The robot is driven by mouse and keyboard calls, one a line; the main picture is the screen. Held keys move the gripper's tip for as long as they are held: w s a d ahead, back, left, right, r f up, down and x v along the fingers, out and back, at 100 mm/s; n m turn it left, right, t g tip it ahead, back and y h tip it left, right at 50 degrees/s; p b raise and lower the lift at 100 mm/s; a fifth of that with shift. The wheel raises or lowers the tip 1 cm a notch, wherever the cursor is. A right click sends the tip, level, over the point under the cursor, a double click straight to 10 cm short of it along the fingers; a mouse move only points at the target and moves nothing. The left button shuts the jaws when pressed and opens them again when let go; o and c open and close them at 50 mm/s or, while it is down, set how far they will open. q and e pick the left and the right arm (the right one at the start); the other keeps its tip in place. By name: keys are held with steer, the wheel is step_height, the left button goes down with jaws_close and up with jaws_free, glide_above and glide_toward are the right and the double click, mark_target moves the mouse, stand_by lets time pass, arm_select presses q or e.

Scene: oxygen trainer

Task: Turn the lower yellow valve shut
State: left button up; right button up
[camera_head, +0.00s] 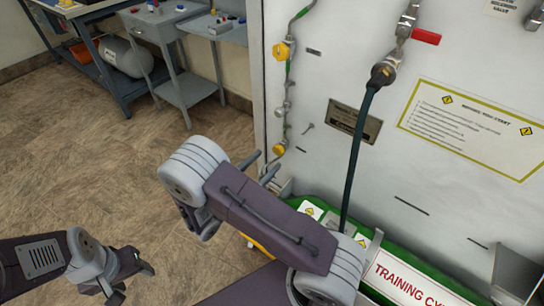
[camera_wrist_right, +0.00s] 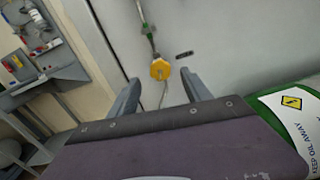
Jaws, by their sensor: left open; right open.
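The lower yellow valve (camera_head: 279,148) sits on a thin pipe at the left of the pale panel in the head view, below a second yellow valve (camera_head: 283,50). My right gripper (camera_head: 266,162) is open, just left of and below the lower valve. In the right wrist view a yellow knob (camera_wrist_right: 160,69), which appears to be the lower valve, shows between and beyond the open fingers (camera_wrist_right: 160,78). I see no contact, and the remaining gap is hard to judge. My left gripper (camera_head: 130,282) is open and empty over the floor, lower left.
A dark hose (camera_head: 354,150) hangs from a fitting right of the valves, below a red lever (camera_head: 426,36). Open floor (camera_head: 90,170) is at left.

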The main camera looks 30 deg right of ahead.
mark_target(277, 152)
steer(key=x, duration=0.4)
steer(key=shift+w+d+b, duration=0.1)
steer(key=shift+d+b, duration=0.05)
steer(key=shift+b, duration=0.2)
jaws_close()
steer(key=shift+m, duration=0.3)
steer(key=m, duration=0.2)
steer(key=shift+m, duration=0.3)
steer(key=shift+m+b, duration=0.7)
steer(key=shift+m, duration=1.1)
